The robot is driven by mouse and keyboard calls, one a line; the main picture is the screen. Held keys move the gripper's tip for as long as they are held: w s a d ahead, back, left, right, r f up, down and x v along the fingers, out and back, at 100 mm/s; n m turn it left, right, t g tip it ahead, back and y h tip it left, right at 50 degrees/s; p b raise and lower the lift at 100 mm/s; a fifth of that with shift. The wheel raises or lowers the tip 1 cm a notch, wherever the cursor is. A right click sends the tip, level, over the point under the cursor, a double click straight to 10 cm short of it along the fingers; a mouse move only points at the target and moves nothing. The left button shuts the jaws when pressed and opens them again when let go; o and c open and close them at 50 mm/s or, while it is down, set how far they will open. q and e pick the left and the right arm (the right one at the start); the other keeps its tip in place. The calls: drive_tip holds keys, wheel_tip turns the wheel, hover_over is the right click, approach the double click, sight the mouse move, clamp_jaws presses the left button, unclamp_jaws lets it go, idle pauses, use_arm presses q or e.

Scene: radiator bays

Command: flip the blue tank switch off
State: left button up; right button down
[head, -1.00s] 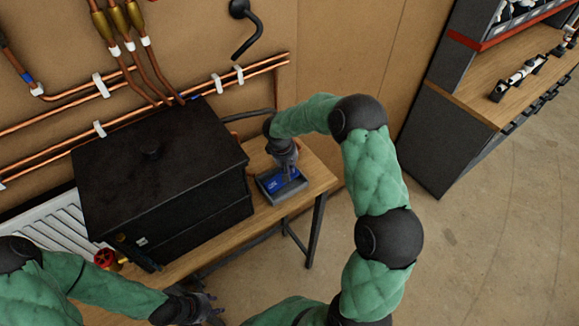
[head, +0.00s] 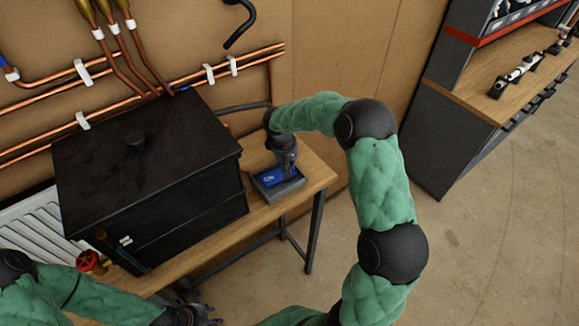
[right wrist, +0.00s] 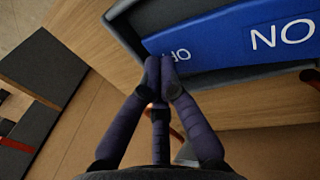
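The blue tank switch (head: 283,176) is a rocker in a grey frame on the wooden bench, right of the black tank. In the right wrist view the blue rocker (right wrist: 228,38) carries upside-down white letters: a large ON on the right and a smaller, partly hidden label at the left end. My right gripper (head: 288,174) is over the switch, fingers pointing down. Its fingertips (right wrist: 162,68) are together at the small-label end; I cannot tell whether they touch. My left gripper (head: 205,314) is at the bottom edge, away from the switch; its fingers are unclear.
The black tank (head: 145,165) fills much of the bench (head: 318,174). Copper pipes (head: 190,76) run along the wall behind. A red valve wheel (head: 90,262) and white radiator (head: 30,225) are at the left. A shelf unit (head: 440,140) stands at the right beyond open floor.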

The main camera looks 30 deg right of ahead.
drive_tip(key=shift+s+f, duration=0.15)
drive_tip(key=shift+f, duration=0.05)
drive_tip(key=shift+d+r+p, duration=0.1)
drive_tip(key=shift+r+p, duration=0.2)
drive_tip(key=shift+r, duration=0.25)
drive_tip(key=r, duration=0.1)
drive_tip(key=r+p, duration=0.1)
drive_tip(key=r, duration=0.1)
drive_tip(key=shift+w+d+r, duration=0.1)
drive_tip(key=shift+w+d, duration=0.15)
drive_tip(key=shift+d, duration=0.05)
wheel_tip(320, 180, up, 10)
drive_tip(key=d+b, duration=0.1)
drive_tip(key=d, duration=0.1)
drive_tip(key=shift+d, duration=0.1)
